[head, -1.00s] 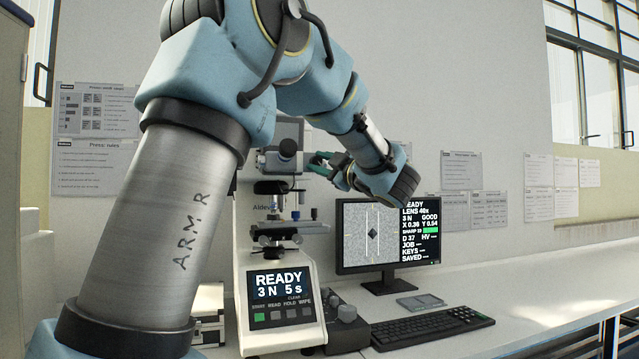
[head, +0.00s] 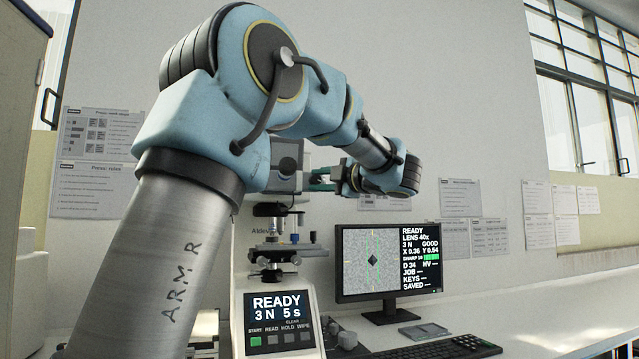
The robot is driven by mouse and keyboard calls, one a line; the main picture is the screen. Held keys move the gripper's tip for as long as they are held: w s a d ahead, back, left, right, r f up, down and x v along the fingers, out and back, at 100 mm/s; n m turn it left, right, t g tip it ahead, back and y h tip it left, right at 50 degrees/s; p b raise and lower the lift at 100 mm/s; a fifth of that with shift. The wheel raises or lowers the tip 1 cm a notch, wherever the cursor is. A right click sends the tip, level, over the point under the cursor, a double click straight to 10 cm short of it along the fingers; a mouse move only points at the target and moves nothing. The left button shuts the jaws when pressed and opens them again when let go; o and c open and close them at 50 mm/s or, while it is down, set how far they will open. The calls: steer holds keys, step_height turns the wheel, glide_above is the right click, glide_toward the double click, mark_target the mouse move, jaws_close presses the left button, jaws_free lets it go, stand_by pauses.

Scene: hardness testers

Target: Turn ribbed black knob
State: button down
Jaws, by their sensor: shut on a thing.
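The hardness tester (head: 284,165) stands behind my arm, its upper head partly covered by the arm. My gripper (head: 318,179) is at the right side of that head, reaching in from the right. Its green-tipped fingers are shut on the ribbed black knob (head: 307,181), which is small here and mostly hidden by the fingers and the head. The knob's ribs cannot be made out. The monitor (head: 388,262) shows a dark diamond between two vertical lines, with D 34, SHARP and GOOD. The tester's panel (head: 279,308) reads READY, 3 N, 5 s.
The tester's turret and stage (head: 273,250) sit below my gripper. A control box with grey knobs (head: 347,340), a flat grey pad (head: 424,330) and a keyboard (head: 450,349) lie on the bench. The bench's right side is clear.

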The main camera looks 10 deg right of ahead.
steer(key=c, duration=0.6)
jaws_free()
steer(key=b+v, duration=0.2)
steer(key=v, duration=0.8)
steer(key=shift+s, duration=0.4)
steer(key=shift+d+f, duration=0.1)
steer(key=shift+d, duration=0.05)
